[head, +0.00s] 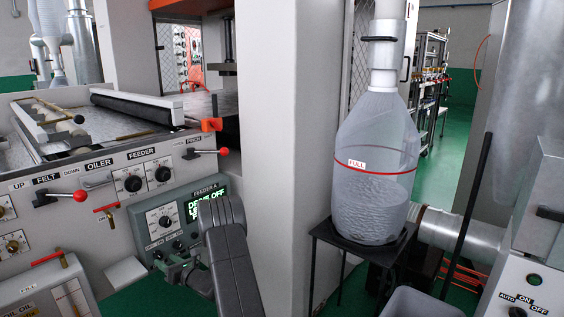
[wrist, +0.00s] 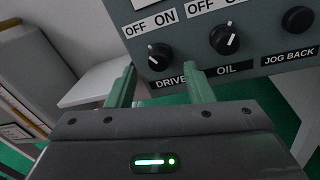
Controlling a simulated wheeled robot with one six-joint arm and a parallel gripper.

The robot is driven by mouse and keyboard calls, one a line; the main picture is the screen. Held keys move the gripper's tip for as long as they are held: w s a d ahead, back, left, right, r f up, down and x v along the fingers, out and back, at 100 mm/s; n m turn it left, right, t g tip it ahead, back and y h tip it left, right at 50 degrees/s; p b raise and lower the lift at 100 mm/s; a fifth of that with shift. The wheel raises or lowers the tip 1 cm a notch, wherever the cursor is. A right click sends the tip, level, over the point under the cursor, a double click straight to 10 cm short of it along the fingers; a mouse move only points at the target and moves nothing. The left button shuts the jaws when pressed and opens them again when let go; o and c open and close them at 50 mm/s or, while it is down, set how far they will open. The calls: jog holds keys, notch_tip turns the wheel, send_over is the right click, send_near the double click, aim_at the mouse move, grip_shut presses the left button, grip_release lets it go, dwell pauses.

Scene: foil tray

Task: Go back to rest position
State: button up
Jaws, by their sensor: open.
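My gripper (wrist: 157,82) shows in the wrist view with its two green fingers apart and nothing between them. It is just in front of and below the grey feeder control panel (wrist: 270,78), near the drive knob (wrist: 159,57). The oil knob (wrist: 229,40) is to the right of the fingers. Whether a finger touches the panel I cannot tell. In the head view my gripper (head: 178,268) is at the lower edge of the feeder panel (head: 150,212), partly hidden by my arm. The panel's green display reads partly "OFF"; my arm covers part of it.
A white pillar (head: 280,150) stands right of my arm. A clear plastic jug (head: 370,195) marked FULL stands on a black stand (head: 365,250). A grey switch box (head: 530,280) is at far right.

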jog(key=shift+v, duration=1.8)
